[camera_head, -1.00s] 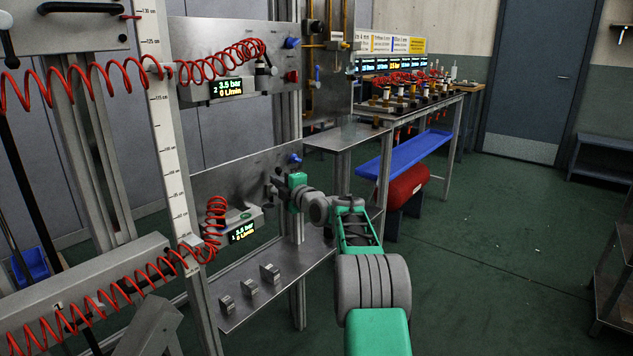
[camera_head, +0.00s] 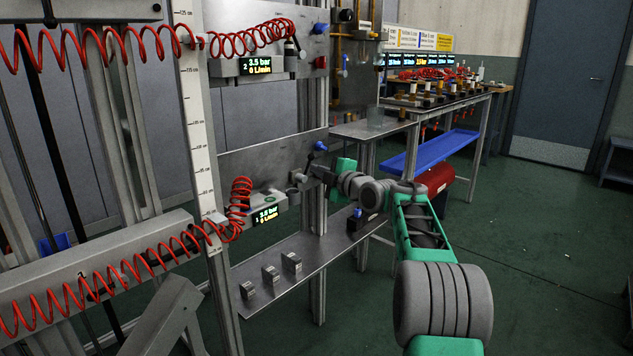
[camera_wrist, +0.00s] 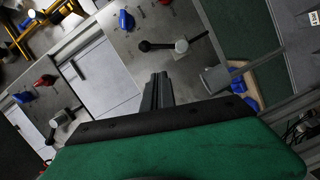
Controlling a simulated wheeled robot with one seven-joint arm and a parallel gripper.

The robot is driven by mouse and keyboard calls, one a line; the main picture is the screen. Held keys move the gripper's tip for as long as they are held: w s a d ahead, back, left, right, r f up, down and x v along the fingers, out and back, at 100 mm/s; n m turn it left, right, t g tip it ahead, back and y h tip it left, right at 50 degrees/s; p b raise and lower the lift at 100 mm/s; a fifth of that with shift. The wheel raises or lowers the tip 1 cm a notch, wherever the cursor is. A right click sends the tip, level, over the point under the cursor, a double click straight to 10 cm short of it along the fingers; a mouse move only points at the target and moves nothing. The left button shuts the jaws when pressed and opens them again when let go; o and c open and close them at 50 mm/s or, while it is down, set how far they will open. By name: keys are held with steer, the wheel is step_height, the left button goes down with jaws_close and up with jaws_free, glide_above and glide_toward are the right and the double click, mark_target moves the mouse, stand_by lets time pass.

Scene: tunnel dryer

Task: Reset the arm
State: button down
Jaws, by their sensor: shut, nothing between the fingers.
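My green and grey arm (camera_head: 420,225) reaches toward the lower steel panel (camera_head: 265,165). In the head view my gripper (camera_head: 313,174) is small and in front of the panel's right edge, by a post. Whether it touches anything there is hard to tell. In the wrist view my gripper (camera_wrist: 158,90) is shut, its fingers together with nothing between them. A black-handled valve (camera_wrist: 165,45) and a blue knob (camera_wrist: 126,20) are on a steel plate beyond the fingertips.
Red coiled hoses (camera_head: 110,270) hang at the left, across a white measuring post (camera_head: 196,120). A steel shelf (camera_head: 315,265) with small metal blocks lies below the panel.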

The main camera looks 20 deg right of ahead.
steer(key=shift+s+d+r, duration=0.15)
steer(key=shift+s+d, duration=0.2)
steer(key=shift+s, duration=0.3)
steer(key=shift+d, duration=0.1)
steer(key=s+a+r+m+g+h+p, duration=0.1)
steer(key=s+a+r+m+g+p, duration=0.35)
steer(key=s+p, duration=0.45)
steer(key=s+a+r+m+g+h+p, duration=0.15)
steer(key=s+a+r+m+p, duration=0.25)
steer(key=s+a+r+p, duration=0.45)
steer(key=s+f+m+g+h+p, duration=0.2)
steer(key=s+m+g+p, duration=0.5)
steer(key=s+p, duration=1)
steer(key=s+f+m, duration=0.1)
steer(key=s+m, duration=0.1)
steer(key=s, duration=0.9)
steer(key=shift+a+p, duration=0.2)
steer(key=shift+p, duration=0.1)
